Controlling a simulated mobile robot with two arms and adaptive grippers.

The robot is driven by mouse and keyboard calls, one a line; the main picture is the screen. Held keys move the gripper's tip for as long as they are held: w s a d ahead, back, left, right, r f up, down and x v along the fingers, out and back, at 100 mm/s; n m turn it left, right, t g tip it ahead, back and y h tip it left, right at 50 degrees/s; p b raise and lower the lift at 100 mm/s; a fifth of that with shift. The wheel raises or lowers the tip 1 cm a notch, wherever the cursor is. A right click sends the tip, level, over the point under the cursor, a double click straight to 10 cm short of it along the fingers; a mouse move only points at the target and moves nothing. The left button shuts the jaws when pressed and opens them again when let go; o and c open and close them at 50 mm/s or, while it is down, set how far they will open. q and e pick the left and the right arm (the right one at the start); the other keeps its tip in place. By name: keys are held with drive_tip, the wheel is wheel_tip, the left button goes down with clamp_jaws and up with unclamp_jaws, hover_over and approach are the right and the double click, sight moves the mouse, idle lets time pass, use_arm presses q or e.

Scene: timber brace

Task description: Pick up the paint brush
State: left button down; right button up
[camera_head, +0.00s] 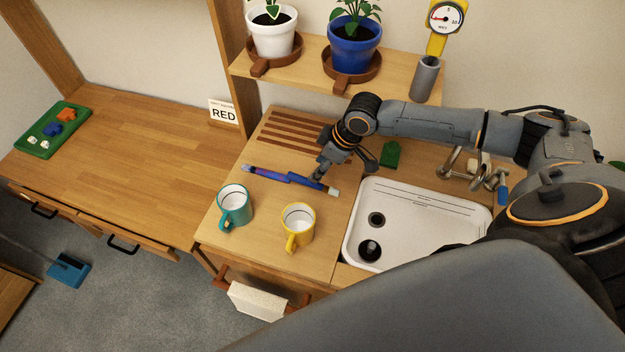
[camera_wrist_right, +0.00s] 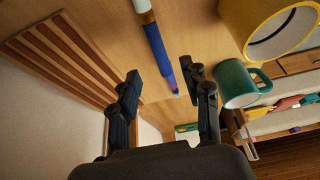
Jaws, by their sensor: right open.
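The paint brush (camera_head: 268,173) lies on the wooden counter behind the two mugs. It has a blue and purple handle and a pale end pointing right toward the sink. My right gripper (camera_head: 322,163) is over the counter by the brush's right part and partly covers the view there. In the right wrist view the gripper (camera_wrist_right: 163,78) is open, and the brush handle (camera_wrist_right: 156,48) shows between its two fingers, with the purple tip toward me. Whether the fingers are level with the brush I cannot tell. My left gripper is not in view.
A teal mug (camera_head: 236,222) and a yellow mug (camera_head: 291,242) stand in front of the brush. A slatted rack (camera_head: 291,133) lies behind it. A white sink (camera_head: 408,220) is to the right, a green object (camera_head: 390,154) behind it. Potted plants stand on the shelf (camera_head: 308,68) above.

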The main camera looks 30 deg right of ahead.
sight(307, 180)
drive_tip(key=x, duration=0.2)
drive_tip(key=shift+w+f, duration=0.1)
drive_tip(key=shift+f, duration=0.15)
drive_tip(key=shift+w+a+f, duration=0.1)
drive_tip(key=shift+f, duration=0.2)
drive_tip(key=p+x, duration=0.1)
drive_tip(key=x, duration=0.1)
drive_tip(key=shift+w+a+f, duration=0.1)
drive_tip(key=shift+a+f, duration=0.05)
drive_tip(key=shift+f, duration=0.1)
drive_tip(key=shift+p+x, duration=0.3)
drive_tip(key=shift+x, duration=0.8)
drive_tip(key=shift+w+f, duration=0.1)
drive_tip(key=shift+f, duration=0.1)
drive_tip(key=c, duration=0.6)
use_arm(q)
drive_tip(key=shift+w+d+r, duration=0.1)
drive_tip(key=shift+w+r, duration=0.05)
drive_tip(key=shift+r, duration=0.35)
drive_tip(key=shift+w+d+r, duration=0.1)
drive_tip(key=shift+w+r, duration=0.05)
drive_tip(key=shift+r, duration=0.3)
use_arm(e)
clamp_jaws()
